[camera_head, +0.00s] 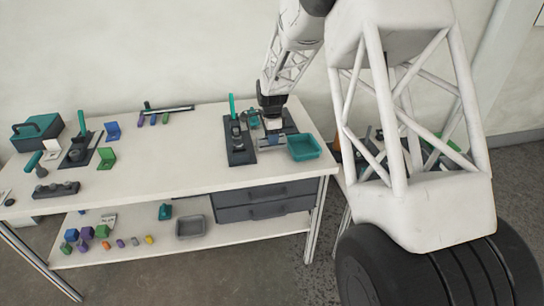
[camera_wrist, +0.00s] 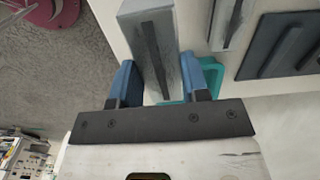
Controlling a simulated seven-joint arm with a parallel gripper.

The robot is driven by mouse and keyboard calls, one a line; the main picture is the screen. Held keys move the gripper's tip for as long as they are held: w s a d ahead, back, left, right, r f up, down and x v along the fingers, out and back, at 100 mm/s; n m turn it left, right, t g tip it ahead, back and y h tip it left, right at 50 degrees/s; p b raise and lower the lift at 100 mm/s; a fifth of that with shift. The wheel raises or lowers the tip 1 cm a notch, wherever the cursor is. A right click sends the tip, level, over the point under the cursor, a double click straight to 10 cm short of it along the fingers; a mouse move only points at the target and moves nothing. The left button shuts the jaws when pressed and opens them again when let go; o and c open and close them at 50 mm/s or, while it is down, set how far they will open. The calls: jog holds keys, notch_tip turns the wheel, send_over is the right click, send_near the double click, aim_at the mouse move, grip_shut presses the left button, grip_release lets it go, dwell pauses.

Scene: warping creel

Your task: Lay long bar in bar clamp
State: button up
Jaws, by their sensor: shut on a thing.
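My gripper (camera_head: 272,125) points down over the right part of the table. In the head view the bar cannot be clearly told from the fixtures beneath. A dark base plate with a black clamp and upright teal handle (camera_head: 237,138) stands just left of my gripper, perhaps the bar clamp. A dark plate (camera_wrist: 285,45) also shows in the wrist view. Whether the bar touches anything below is unclear.
A teal tray (camera_head: 304,147) sits right of my gripper near the table's edge. A second teal-handled clamp (camera_head: 77,152), a green bracket (camera_head: 106,158) and a dark block (camera_head: 56,190) stand at left. The middle of the white table (camera_head: 170,165) is clear.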

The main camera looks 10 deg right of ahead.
jog(key=w+d+r, duration=0.1)
jog(key=w+d, duration=0.3)
jog(key=w, duration=0.7)
jog(key=w+d+r, duration=0.1)
jog(key=w+d, duration=0.3)
jog(key=w, duration=0.8)
jog(key=shift+w+d+r, duration=0.15)
jog(key=shift+w+d, duration=0.1)
jog(key=shift+f, duration=0.25)
jog(key=shift+f, duration=2.2)
jog(key=shift+f, duration=0.5)
jog(key=shift+f, duration=0.45)
jog(key=shift+f, duration=0.65)
dwell(0.3)
jog(key=o, duration=1.1)
